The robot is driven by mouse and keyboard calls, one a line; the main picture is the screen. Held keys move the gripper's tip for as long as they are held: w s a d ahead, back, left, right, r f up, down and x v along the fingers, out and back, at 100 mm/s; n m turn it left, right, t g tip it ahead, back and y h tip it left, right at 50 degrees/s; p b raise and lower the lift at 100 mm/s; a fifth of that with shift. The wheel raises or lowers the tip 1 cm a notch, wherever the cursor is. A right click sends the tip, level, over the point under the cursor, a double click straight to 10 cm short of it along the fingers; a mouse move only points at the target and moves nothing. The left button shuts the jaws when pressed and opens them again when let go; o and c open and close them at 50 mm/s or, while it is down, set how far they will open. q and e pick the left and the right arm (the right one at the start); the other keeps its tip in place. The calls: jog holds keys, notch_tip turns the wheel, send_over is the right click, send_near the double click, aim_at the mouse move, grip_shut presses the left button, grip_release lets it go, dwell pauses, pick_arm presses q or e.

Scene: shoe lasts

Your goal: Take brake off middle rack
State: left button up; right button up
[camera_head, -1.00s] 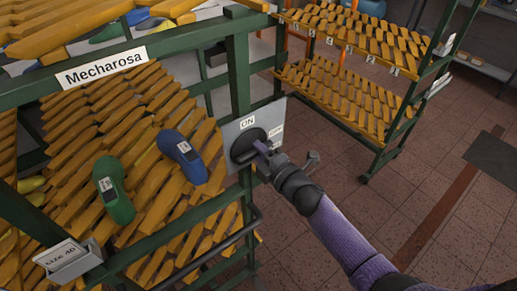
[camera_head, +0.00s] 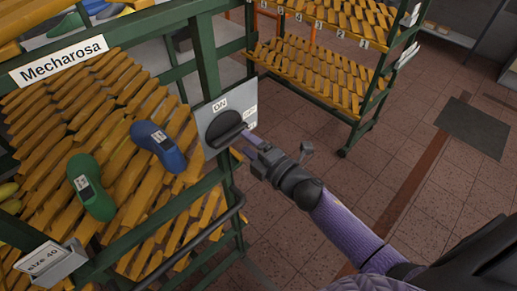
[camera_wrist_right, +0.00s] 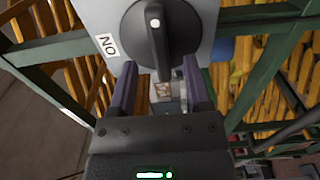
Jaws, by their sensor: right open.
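The brake switch is a round black knob (camera_head: 225,128) with a raised bar, on a grey plate (camera_head: 212,104) at the corner post of the near rack. An ON label (camera_head: 220,104) sits above it and an OFF label (camera_head: 249,114) to its right. In the wrist view the knob (camera_wrist_right: 155,30) fills the top middle, its white dot at the top, with ON to the left. My right gripper (camera_head: 242,148) is open just below and right of the knob. In the wrist view its fingers (camera_wrist_right: 159,62) stand either side of the bar's lower end; contact cannot be told. My left gripper is out of view.
The near rack, labelled Mecharosa (camera_head: 62,60), holds a blue shoe last (camera_head: 158,145) and a green shoe last (camera_head: 91,187) on yellow slats. A second rack (camera_head: 325,80) stands behind. Tiled floor (camera_head: 400,150) is free on the right.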

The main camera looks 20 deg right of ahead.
jog(key=v, duration=0.4)
jog(key=shift+s+d, duration=0.1)
jog(key=shift+s, duration=0.1)
jog(key=s+d+f+m+g+h+b, duration=0.1)
jog(key=s+f+m+g+h+b, duration=0.2)
jog(key=f, duration=0.7)
jog(key=s+d+f+m+g+h+b, duration=0.1)
jog(key=s+f+m+g+b, duration=0.2)
jog(key=f, duration=0.8)
jog(key=s+d+f+m+g+h+b, duration=0.1)
jog(key=s+f+m+h+b, duration=0.25)
jog(key=f, duration=0.65)
jog(key=s+a+f+m+g+b, duration=0.1)
jog(key=s+f+m+g, duration=0.3)
jog(key=s+f, duration=0.4)
jog(key=s+a+f+m+g+y+b, duration=0.1)
jog(key=s+f+m+g+b, duration=0.2)
jog(key=s+f, duration=0.6)
jog(key=s+m+g, duration=0.2)
jog(key=s, duration=0.6)
jog(key=shift+s+a+f+m+b, duration=0.2)
jog(key=shift+f+m+b, duration=0.05)
jog(key=shift+m+b, duration=0.15)
